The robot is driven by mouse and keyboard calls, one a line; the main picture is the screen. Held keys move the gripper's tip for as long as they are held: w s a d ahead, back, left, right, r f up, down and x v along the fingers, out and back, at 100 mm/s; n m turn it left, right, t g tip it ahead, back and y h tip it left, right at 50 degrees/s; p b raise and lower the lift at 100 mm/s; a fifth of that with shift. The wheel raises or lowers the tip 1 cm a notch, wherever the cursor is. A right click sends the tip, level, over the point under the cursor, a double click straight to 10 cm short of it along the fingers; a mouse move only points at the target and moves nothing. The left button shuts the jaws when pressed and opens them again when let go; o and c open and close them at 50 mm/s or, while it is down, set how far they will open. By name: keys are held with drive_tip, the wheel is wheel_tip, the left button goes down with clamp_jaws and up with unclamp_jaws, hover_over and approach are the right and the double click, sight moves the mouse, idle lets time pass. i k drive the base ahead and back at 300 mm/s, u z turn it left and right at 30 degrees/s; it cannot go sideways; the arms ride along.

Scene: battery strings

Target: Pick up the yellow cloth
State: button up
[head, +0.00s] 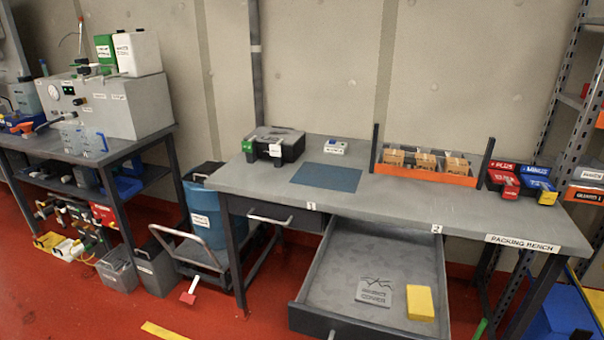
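The yellow cloth (420,302) is a small, folded-looking yellow block. It lies flat in the front right part of the open drawer (335,265) under the packing bench. A grey piece with dark lettering (375,291) lies just left of it, with a narrow gap between them. The cloth is in plain view from above. My gripper does not show in the head view.
The drawer's front wall (340,323) juts out from the grey bench (400,200). The back of the drawer floor is bare. A closed drawer (270,216) is to the left. A cart (190,250) stands further left, and a blue bin (560,310) is at lower right.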

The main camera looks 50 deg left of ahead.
sight(419, 299)
drive_tip(key=u, duration=3.35)
drive_tip(key=i, duration=1.45)
drive_tip(key=z, duration=3.55)
